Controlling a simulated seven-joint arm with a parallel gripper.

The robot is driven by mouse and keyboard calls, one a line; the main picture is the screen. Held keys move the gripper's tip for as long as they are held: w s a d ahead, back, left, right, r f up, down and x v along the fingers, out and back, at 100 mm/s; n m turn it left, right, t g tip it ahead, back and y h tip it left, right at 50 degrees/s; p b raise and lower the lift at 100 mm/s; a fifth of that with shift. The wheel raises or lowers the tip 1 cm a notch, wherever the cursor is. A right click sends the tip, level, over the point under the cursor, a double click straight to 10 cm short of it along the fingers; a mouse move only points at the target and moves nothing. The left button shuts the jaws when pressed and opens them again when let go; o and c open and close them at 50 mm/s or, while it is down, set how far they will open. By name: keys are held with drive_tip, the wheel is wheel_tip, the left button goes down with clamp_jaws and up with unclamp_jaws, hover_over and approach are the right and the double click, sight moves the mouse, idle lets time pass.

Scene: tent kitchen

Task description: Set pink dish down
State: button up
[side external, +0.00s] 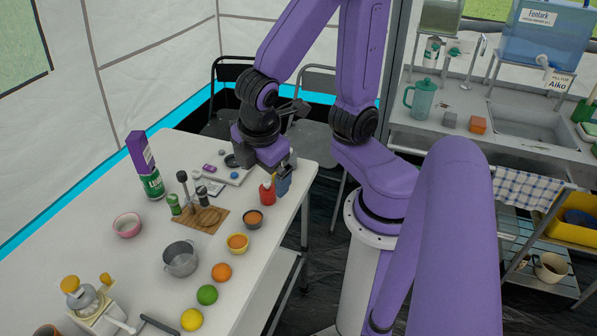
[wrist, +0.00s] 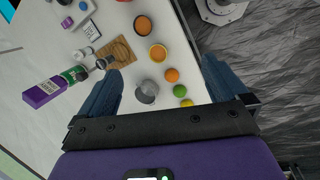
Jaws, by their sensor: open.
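The pink dish (side external: 127,225) is a small round bowl standing upright on the white table (side external: 70,285), in its left part, apart from my gripper. I cannot make it out in the wrist view. My gripper (side external: 283,178) is over the table's right edge, beyond the red container (side external: 267,193), well to the right of the dish. In the wrist view its two blue fingers (wrist: 162,66) are spread wide with nothing held between them.
Bare table surrounds the dish.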

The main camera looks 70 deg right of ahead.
drive_tip(key=s+r+m+g+y, duration=0.1)
drive_tip(key=s+y, duration=0.2)
drive_tip(key=s, duration=0.4)
drive_tip(key=shift+s+a+r+m, duration=0.25)
drive_tip(key=shift+s+r+m, duration=0.05)
drive_tip(key=shift+s+r, duration=0.1)
drive_tip(key=shift+w, duration=0.1)
idle(0.5)
